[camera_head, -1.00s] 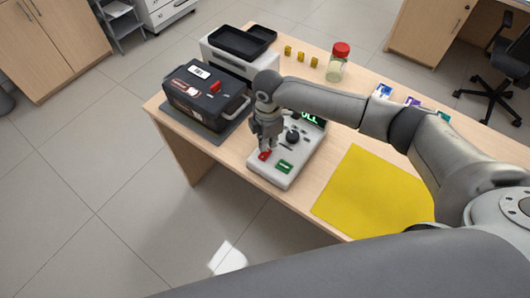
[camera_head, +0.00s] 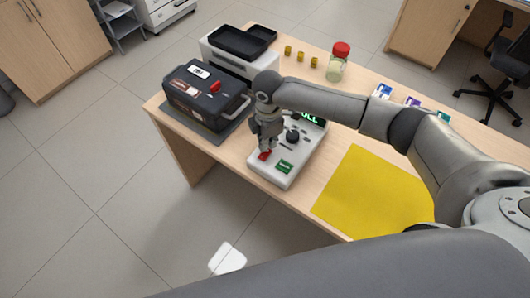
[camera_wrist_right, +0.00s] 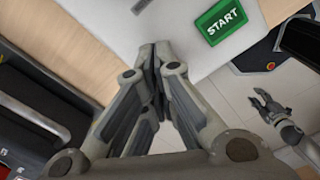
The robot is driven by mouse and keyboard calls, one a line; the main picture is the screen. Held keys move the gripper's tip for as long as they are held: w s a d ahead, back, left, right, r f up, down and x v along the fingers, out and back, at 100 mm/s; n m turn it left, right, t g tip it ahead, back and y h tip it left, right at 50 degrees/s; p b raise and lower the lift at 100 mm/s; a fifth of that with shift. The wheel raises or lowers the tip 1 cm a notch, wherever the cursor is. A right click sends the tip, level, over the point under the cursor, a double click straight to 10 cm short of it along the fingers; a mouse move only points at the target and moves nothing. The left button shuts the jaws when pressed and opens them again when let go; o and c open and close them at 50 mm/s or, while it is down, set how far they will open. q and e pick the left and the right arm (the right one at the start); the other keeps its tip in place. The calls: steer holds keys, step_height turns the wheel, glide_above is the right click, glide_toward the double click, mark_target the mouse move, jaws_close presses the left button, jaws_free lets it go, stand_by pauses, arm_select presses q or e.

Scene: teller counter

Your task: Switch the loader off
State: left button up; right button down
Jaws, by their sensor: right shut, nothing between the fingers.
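A light grey control console (camera_head: 266,177) stands at the table's front edge, with a green START button (camera_head: 284,167), a red button (camera_head: 265,155), a black knob (camera_head: 292,136) and a green-lit display (camera_head: 314,119). My right gripper (camera_head: 267,149) points down at the red button, shut and empty; I cannot tell whether it touches. In the wrist view its closed fingers (camera_wrist_right: 157,60) hide the red button, and the START button (camera_wrist_right: 221,20) shows right of them. My left gripper (camera_wrist_right: 265,102) shows small in that view, open and empty, away from the console.
A dark case (camera_head: 207,95) with a handle and a red part on top stands on a grey mat left of the console. Behind are a black tray (camera_head: 240,42), yellow pieces (camera_head: 301,56) and a red-lidded jar (camera_head: 338,63). A yellow sheet (camera_head: 372,192) lies right.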

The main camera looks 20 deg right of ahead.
mark_target(268, 151)
steer(key=shift+s+f+b, duration=0.1)
steer(key=shift+f+b, duration=0.4)
steer(key=shift+f, duration=0.65)
stand_by(0.4)
steer(key=shift+r+p, duration=0.8)
steer(key=shift+p, duration=0.15)
step_height(268, 151, up, 6)
steer(key=p, duration=0.6)
steer(key=shift+f, duration=0.2)
steer(key=shift+f, duration=0.1)
